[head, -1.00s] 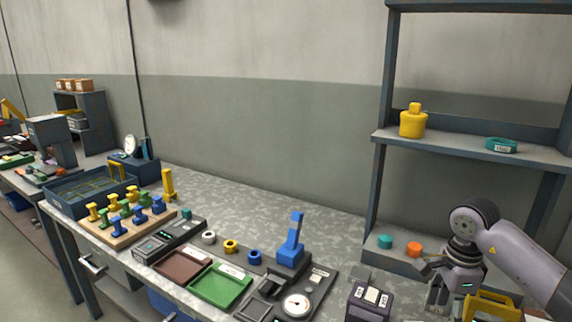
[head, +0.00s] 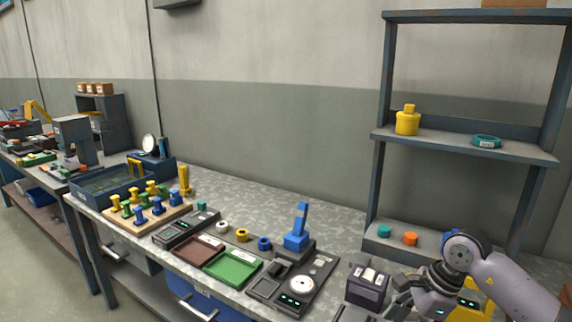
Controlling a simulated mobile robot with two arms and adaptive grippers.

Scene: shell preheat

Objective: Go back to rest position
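My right arm comes in from the lower right, and its gripper (head: 398,297) hangs low over the front right of the bench, just right of a dark box with pale labels on top (head: 368,284). Its dark fingers are small and partly cut by the frame, so I cannot tell whether they are open or shut. I see nothing clearly held. My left gripper is not in view.
The bench (head: 300,208) carries a press with a blue lever (head: 297,238), a green tray (head: 233,270), a brown tray (head: 199,250) and a peg board (head: 150,220). A shelf (head: 470,145) stands behind my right arm. A yellow object (head: 468,303) is partly hidden by that arm.

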